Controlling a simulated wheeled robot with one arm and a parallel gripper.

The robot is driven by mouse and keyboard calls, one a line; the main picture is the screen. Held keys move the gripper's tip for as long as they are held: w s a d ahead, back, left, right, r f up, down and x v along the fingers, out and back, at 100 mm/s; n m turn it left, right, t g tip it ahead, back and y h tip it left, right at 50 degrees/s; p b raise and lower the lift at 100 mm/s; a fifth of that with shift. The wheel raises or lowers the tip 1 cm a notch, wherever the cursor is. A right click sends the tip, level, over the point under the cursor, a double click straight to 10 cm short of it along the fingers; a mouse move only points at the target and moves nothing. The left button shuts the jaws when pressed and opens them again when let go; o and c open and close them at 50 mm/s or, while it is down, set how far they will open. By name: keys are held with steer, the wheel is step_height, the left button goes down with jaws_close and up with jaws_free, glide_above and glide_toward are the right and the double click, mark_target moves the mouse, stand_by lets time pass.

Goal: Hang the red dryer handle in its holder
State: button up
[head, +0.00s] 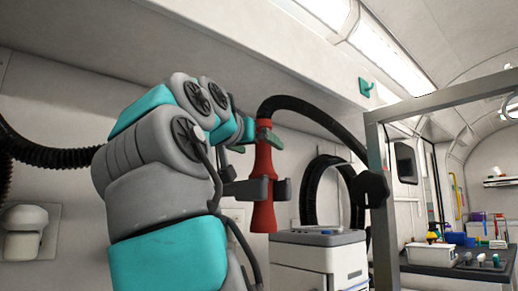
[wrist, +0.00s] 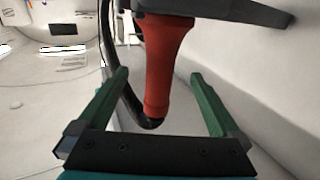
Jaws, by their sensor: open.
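The red dryer handle (head: 262,212) hangs upright, with its flared end down and a black hose (head: 310,117) at its top end. The grey holder (head: 245,189) has a prong on each side of the handle's lower half; the handle appears to sit between them. In the wrist view the handle (wrist: 165,65) runs between the green fingers, and the dark holder (wrist: 235,12) crosses its wide end. My gripper (head: 266,134) is at the handle's upper end. In the wrist view the gripper (wrist: 158,73) is open, with gaps visible on both sides of the handle.
A white cabinet (head: 318,258) stands below and right of the handle. A grey metal frame (head: 380,185) with a black knob rises beside it. A coiled black hose (head: 310,190) is on the wall behind. A teal hook (head: 366,87) is high on the wall.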

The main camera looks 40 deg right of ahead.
steer(key=shift+v, duration=1.95)
steer(key=shift+s, duration=0.1)
